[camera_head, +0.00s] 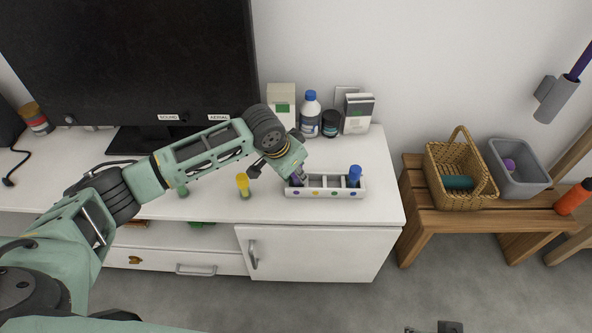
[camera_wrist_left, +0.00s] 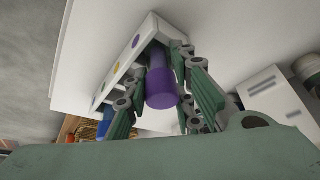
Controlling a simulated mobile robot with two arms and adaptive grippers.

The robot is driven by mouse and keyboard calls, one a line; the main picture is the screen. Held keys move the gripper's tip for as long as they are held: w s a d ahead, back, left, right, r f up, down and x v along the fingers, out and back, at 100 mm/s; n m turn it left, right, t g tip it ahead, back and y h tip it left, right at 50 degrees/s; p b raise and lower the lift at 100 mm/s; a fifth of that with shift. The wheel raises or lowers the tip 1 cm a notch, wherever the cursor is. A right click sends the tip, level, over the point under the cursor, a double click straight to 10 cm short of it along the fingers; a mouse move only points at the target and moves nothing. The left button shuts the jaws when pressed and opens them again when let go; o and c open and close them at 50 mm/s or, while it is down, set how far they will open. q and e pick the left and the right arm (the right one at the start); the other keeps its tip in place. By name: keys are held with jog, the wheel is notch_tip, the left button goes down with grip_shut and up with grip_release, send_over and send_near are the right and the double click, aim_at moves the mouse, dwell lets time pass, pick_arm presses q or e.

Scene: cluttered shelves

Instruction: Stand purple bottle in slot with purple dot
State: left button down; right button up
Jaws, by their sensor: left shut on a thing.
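The white slotted rack (camera_head: 342,193) stands on the white cabinet top, with a row of coloured dots on its front. Its purple dot is at the left end in the head view, and shows in the wrist view (camera_wrist_left: 137,40). My left gripper (camera_head: 297,177) is at that end, shut on the purple bottle (camera_wrist_left: 161,90). The bottle's far end meets the purple-dot end of the rack; whether it rests on the slot floor is hidden. A blue bottle (camera_head: 354,174) stands in the right-end slot. Dark parts at the bottom edge may be my right gripper (camera_head: 433,328).
A yellow bottle (camera_head: 243,185) and a green one (camera_head: 183,190) stand left of the rack. Behind are a white bottle (camera_head: 310,114), a dark jar (camera_head: 331,123), boxes (camera_head: 358,112) and a monitor (camera_head: 130,60). A basket (camera_head: 456,160) and grey bin (camera_head: 519,168) are on the bench.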

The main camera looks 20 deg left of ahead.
pick_arm(q)
jog(key=c, duration=1.6)
grip_release()
jog(key=shift+s+f, duration=0.35)
jog(key=shift+f, duration=0.55)
jog(key=shift+c, duration=0.2)
jog(key=shift+o, duration=0.8)
jog(key=shift+w+f, duration=0.1)
pick_arm(e)
jog(key=shift+w, duration=0.4)
jog(key=shift+f, duration=0.1)
pick_arm(q)
jog(key=shift+r, duration=0.2)
jog(key=shift+w+r+b, duration=0.1)
jog(key=shift+r+b, duration=0.2)
jog(key=shift+b, duration=0.05)
jog(key=v, duration=0.1)
jog(key=p+v, duration=0.1)
jog(key=v, duration=0.1)
jog(key=shift+w+r, duration=0.15)
jog(key=shift+r, duration=0.3)
jog(key=p+v, duration=0.2)
jog(key=v, duration=0.7)
pick_arm(e)
notch_tip(320, 180, down, 10)
jog(key=shift+w+a+g, duration=0.25)
jog(key=shift+w+g, duration=0.05)
jog(key=shift+w, duration=0.05)
